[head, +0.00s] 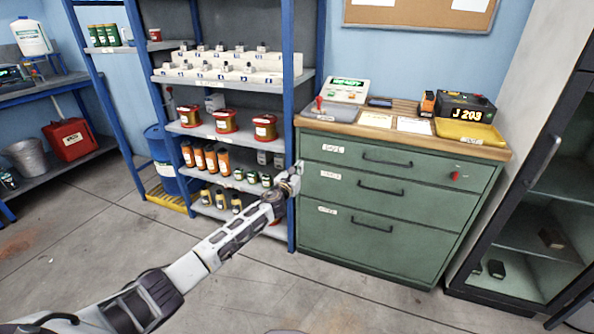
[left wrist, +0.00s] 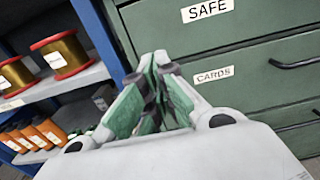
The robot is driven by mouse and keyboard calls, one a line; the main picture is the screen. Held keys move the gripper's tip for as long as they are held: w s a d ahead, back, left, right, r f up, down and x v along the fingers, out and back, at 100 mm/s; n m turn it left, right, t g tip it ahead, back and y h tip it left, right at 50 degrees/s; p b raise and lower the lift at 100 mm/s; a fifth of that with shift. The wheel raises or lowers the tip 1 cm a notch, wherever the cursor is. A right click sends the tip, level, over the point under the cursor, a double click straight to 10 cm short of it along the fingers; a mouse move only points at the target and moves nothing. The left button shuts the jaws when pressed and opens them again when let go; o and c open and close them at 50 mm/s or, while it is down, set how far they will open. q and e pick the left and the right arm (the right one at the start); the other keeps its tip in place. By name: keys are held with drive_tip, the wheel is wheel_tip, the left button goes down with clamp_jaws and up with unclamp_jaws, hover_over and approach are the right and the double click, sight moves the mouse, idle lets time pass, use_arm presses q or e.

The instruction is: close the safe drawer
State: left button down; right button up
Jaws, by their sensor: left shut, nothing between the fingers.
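The safe drawer (head: 420,169) is the top drawer of a green cabinet, with a label, a dark bar handle (head: 387,161) and a small red piece at its right. Its front looks flush or nearly flush with the drawers below; I cannot tell if a small gap is left. In the left wrist view the drawer (left wrist: 185,38) fills the top, with its SAFE label (left wrist: 207,9). My left gripper (head: 298,168) is shut and empty, at the cabinet's left front edge, close to the safe drawer's lower left corner. I cannot tell if the fingertips (left wrist: 154,58) touch it. My right gripper is not in view.
Below are the cards drawer (head: 340,190) and a deeper bottom drawer (head: 375,237). A blue-framed shelf (head: 200,128) with red spools and bottles stands close on the left. A glass-doored cabinet (head: 535,210) stands at the right. The floor in front is clear.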

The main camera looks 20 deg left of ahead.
use_arm(q)
drive_tip(key=shift+s, duration=0.9)
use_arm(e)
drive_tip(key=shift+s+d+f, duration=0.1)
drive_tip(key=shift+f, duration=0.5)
